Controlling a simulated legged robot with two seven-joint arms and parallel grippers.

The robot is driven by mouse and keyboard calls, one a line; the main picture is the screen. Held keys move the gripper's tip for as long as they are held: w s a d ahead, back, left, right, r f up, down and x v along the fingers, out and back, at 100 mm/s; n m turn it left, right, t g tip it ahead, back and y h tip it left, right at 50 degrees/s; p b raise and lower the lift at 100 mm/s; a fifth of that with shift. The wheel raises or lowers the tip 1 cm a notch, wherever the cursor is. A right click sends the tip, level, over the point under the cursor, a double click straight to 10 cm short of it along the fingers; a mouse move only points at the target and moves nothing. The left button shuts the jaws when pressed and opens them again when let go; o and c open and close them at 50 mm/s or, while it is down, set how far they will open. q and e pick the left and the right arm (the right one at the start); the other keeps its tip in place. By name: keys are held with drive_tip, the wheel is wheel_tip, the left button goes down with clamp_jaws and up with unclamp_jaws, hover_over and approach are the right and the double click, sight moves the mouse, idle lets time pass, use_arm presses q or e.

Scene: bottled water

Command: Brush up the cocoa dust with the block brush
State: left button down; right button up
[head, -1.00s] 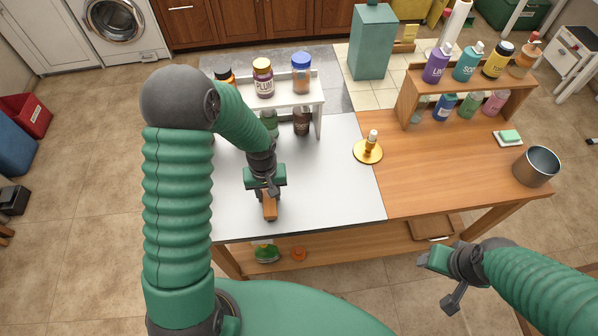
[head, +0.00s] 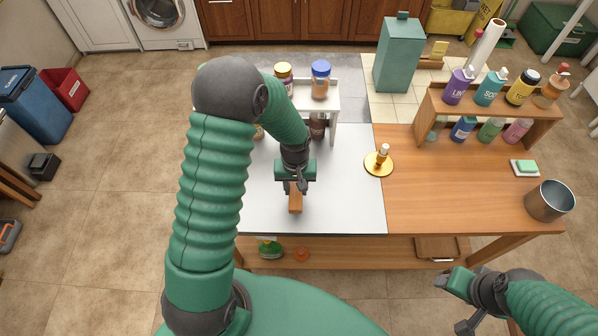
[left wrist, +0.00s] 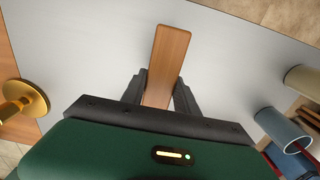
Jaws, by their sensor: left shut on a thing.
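The block brush shows as a wooden block (head: 296,203) over the front part of the white worktop (head: 347,200). My left gripper (head: 296,186) is shut on it. In the left wrist view the brush's wooden top (left wrist: 168,55) extends out from between the two dark fingers (left wrist: 161,92). Its bristles are hidden, and I cannot tell whether it touches the worktop. I make out no cocoa dust in either view; the arm and brush cover part of the surface. My right gripper (head: 457,284) is in front of the table at the lower right, apart from everything, its jaw opening unclear.
A gold disc with an upright stem (head: 379,162) stands right of the brush. A white rack (head: 333,103) with jars stands behind my left arm. A wooden bottle shelf (head: 492,106), sponge dish (head: 524,168) and metal pot (head: 550,201) occupy the right side. The front-right worktop is clear.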

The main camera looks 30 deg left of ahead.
use_arm(q)
drive_tip(key=shift+s+a+r+p, duration=0.1)
drive_tip(key=shift+a+r+p, duration=0.1)
drive_tip(key=shift+r+p, duration=0.25)
drive_tip(key=shift+s+a+r+p, duration=0.1)
drive_tip(key=shift+a+r+p, duration=0.1)
drive_tip(key=shift+r, duration=0.4)
drive_tip(key=shift+r+p, duration=0.35)
drive_tip(key=shift+w+r+p, duration=0.1)
drive_tip(key=shift+r+p, duration=0.2)
drive_tip(key=shift+r, duration=0.05)
drive_tip(key=shift+w+d+r+p, duration=0.1)
drive_tip(key=shift+d+r+p, duration=0.35)
drive_tip(key=shift+r+p, duration=0.25)
drive_tip(key=shift+d+r, duration=0.15)
drive_tip(key=shift+r, duration=0.2)
drive_tip(key=shift+a+f, duration=0.25)
drive_tip(key=shift+a, duration=0.25)
use_arm(e)
drive_tip(key=v, duration=0.5)
drive_tip(key=shift+w+a, duration=0.15)
drive_tip(key=shift+a, duration=0.2)
use_arm(q)
drive_tip(key=shift+d+r, duration=0.1)
drive_tip(key=shift+d, duration=0.15)
use_arm(e)
drive_tip(key=shift+d, duration=0.2)
